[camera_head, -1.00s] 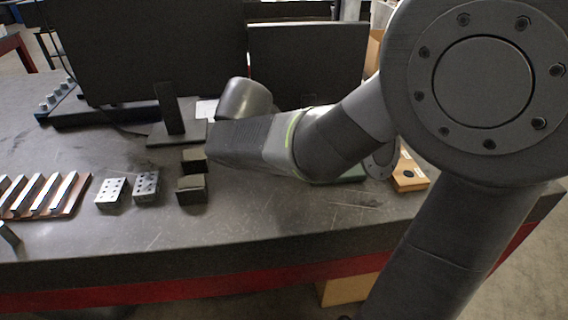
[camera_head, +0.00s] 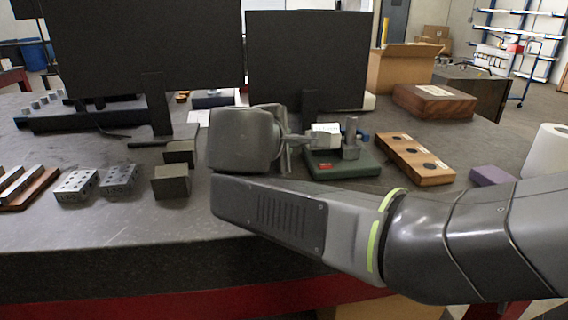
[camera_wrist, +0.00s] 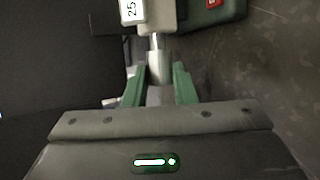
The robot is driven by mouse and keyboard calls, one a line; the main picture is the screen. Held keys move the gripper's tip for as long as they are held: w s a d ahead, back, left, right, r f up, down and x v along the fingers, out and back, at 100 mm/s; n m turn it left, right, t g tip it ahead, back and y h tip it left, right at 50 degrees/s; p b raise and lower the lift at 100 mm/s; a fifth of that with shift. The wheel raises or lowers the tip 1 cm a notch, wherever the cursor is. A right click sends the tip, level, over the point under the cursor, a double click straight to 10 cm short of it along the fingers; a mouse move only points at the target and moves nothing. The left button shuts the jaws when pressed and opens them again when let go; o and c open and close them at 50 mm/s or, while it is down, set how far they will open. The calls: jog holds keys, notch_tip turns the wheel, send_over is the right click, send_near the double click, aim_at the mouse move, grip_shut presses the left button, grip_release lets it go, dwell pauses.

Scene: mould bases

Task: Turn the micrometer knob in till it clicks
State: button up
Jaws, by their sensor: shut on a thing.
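The micrometer sits in a stand with a green base (camera_head: 345,166) on the table, right of my gripper (camera_head: 290,140). A grey post (camera_head: 351,140) rises at the stand's right side, and a pale part of the micrometer (camera_head: 324,142) points left. In the wrist view my gripper (camera_wrist: 160,82) has its two green fingers on either side of the metal knob (camera_wrist: 155,62), shut on it. The micrometer body (camera_wrist: 160,14) with a white label reading "25" lies just beyond. The far end of the knob between the fingers is partly hidden.
Two dark monitors (camera_head: 308,60) stand behind the micrometer. A wooden block with dark round spots (camera_head: 414,158) lies to its right, beside a purple block (camera_head: 492,176). Dark blocks (camera_head: 171,182) and drilled metal blocks (camera_head: 119,179) lie left of my arm.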

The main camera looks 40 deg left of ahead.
jog(key=shift+d+f+m+t+y+b, duration=0.1)
jog(key=shift+f+m+t+y+b, duration=0.35)
jog(key=shift+b, duration=2.2)
jog(key=shift+r+t+y+b, duration=0.15)
jog(key=shift+t+y+b, duration=0.2)
jog(key=shift+t+b, duration=0.3)
jog(key=o, duration=1)
jog(key=shift+s+r, duration=0.1)
jog(key=shift+s, duration=0.05)
jog(key=p+v, duration=0.3)
jog(key=v, duration=1)
jog(key=shift+s+d+r, duration=0.15)
jog(key=shift+d, duration=0.1)
